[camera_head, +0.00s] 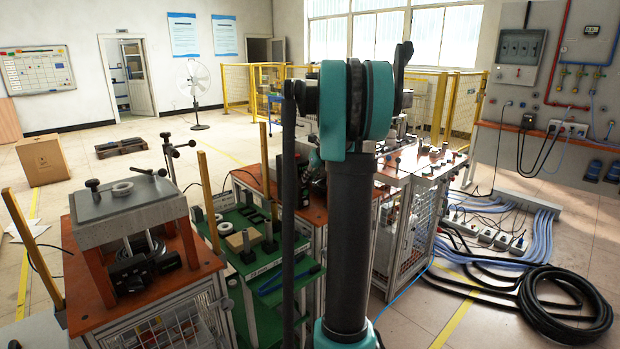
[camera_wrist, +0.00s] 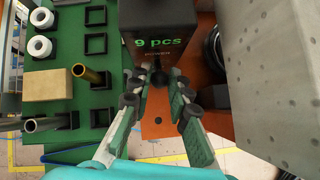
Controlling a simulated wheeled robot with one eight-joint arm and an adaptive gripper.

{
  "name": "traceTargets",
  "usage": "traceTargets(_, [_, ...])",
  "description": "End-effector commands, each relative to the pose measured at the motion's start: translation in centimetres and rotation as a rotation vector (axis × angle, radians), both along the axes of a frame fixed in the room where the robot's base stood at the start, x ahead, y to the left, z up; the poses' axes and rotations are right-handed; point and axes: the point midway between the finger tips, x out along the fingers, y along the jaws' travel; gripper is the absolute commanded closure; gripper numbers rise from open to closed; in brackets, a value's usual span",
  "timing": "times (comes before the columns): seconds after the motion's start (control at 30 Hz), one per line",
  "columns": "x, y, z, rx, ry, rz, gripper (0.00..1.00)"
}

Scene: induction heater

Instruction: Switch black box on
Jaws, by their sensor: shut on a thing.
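The black box (camera_wrist: 155,22) is at the top middle of the wrist view, with green text "9 pcs" and small orange "POWER" lettering on its face. A small dark knob (camera_wrist: 156,77) is below the lettering. My gripper (camera_wrist: 158,82) has its two fingers closed in around the knob at the box's front, over an orange surface. The fingertips partly hide the knob, so its position cannot be read. In the head view my arm covers the gripper and most of that spot.
A green table (camera_head: 278,277) holds white rings (camera_wrist: 41,47), a tan block (camera_wrist: 48,86), square black holders and upright cylinders. A grey slab (camera_wrist: 280,60) is close to the gripper's right. Another station with a metal plate (camera_head: 125,211) stands at the left. Cables lie on the right floor.

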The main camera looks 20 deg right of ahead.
Motion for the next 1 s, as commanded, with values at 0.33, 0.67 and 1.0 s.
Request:
traceTargets(0.33, [0.0, 0.0, 0.0, 0.000, -0.001, 0.000, 0.62])
traceTargets(0.67, [-0.5, -0.2, 0.7, 0.001, -0.001, -0.001, 0.62])
traceTargets(1.0, [-4.6, -1.0, 5.7, 0.000, -0.001, -0.001, 0.62])
